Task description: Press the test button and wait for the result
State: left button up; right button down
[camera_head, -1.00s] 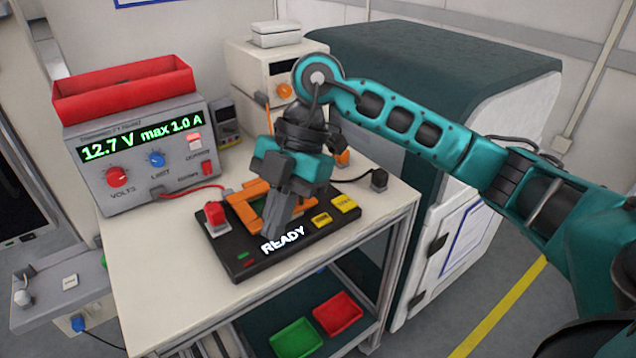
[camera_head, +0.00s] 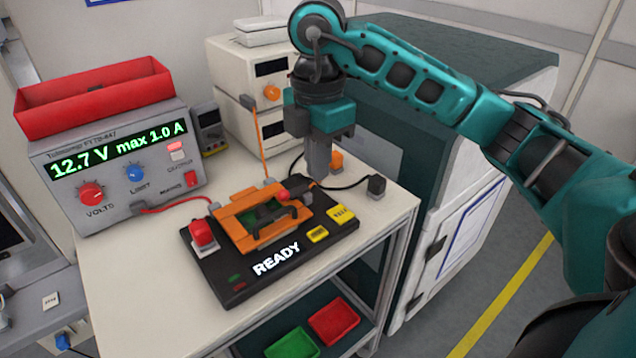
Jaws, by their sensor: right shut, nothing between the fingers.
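A black test fixture (camera_head: 222,283) lies on the trolley top, with "READY" lit in white on its front. An orange frame (camera_head: 238,228) on it surrounds a green board (camera_head: 262,213), with a dark handle across it. A large red button (camera_head: 203,233) stands at the fixture's left. Two yellow pieces (camera_head: 341,215) with labels too small to read are at its right. My right gripper (camera_head: 319,176) is shut and empty, pointing down above the fixture's back right edge, beyond the yellow pieces. It seems to touch nothing. My left gripper is out of view.
A power supply (camera_head: 115,190) reading 12.7 V max 1.0 A stands left, with a red bin (camera_head: 95,103) on top. Beige instruments (camera_head: 240,80) stand behind. Cables run to the fixture. Green (camera_head: 292,345) and red (camera_head: 334,321) trays sit on the lower shelf.

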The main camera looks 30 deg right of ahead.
aim_at(318, 233)
notch_tip(318, 233, down, 13)
jog(key=shift+r, duration=0.1)
dwell(0.4)
jog(key=shift+b, duration=0.3)
